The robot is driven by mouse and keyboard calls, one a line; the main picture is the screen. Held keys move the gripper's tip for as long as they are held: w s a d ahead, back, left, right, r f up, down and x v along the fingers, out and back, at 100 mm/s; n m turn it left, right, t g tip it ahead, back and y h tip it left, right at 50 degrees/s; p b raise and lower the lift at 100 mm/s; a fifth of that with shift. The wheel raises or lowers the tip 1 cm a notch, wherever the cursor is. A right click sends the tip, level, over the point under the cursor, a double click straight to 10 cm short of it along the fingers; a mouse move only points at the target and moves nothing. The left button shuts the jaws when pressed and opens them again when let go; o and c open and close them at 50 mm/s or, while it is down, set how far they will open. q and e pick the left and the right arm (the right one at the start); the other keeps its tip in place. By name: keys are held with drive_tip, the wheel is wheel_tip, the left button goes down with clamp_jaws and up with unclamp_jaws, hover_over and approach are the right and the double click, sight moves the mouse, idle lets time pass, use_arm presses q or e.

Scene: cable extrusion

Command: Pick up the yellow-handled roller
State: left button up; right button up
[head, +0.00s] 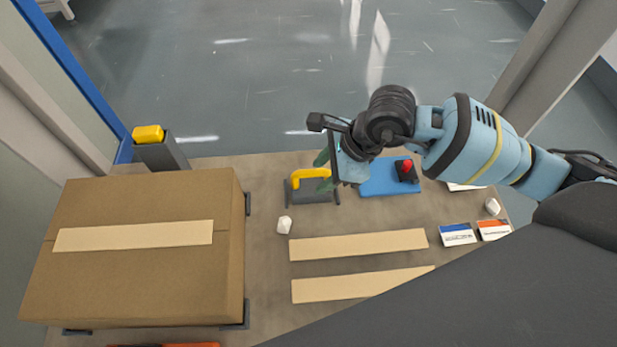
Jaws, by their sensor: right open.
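The roller lies on the brown work table near its far edge. It has a yellow handle (305,175) over a dark grey body (312,192). My right gripper (323,171) reaches in from the right, and its green fingertips are at the right end of the yellow handle. The fingers are open, one on the far side and one on the near side of the handle in the picture. I cannot tell whether they touch it or hover above it. The gripper hides part of the roller's right side. My left gripper is not in view.
A large taped cardboard box (140,275) fills the table's left. A blue mat (385,180) with a black-and-red item (406,170) lies right of the roller. Two tan strips (358,244), a white lump (284,225) and small cartons (458,234) lie nearer.

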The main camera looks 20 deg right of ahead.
sight(316, 171)
drive_tip(key=shift+w+d+f+h+b, duration=0.25)
drive_tip(key=shift+w+d+f, duration=0.1)
drive_tip(key=shift+w+f, duration=0.3)
drive_tip(key=shift+w+d+f+h+b, duration=0.2)
drive_tip(key=shift+w+d+f+h, duration=0.1)
drive_tip(key=shift+w+f, duration=0.3)
drive_tip(key=x, duration=0.2)
drive_tip(key=b+x, duration=0.1)
drive_tip(key=x, duration=0.1)
drive_tip(key=shift+w+r, duration=0.15)
drive_tip(key=shift+w, duration=0.15)
drive_tip(key=shift+w+a+f, duration=0.15)
drive_tip(key=shift+w+f, duration=0.05)
drive_tip(key=shift+f, duration=0.25)
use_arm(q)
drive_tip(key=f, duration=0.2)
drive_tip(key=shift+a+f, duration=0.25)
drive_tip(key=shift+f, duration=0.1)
use_arm(e)
drive_tip(key=shift+c, duration=0.4)
clamp_jaws()
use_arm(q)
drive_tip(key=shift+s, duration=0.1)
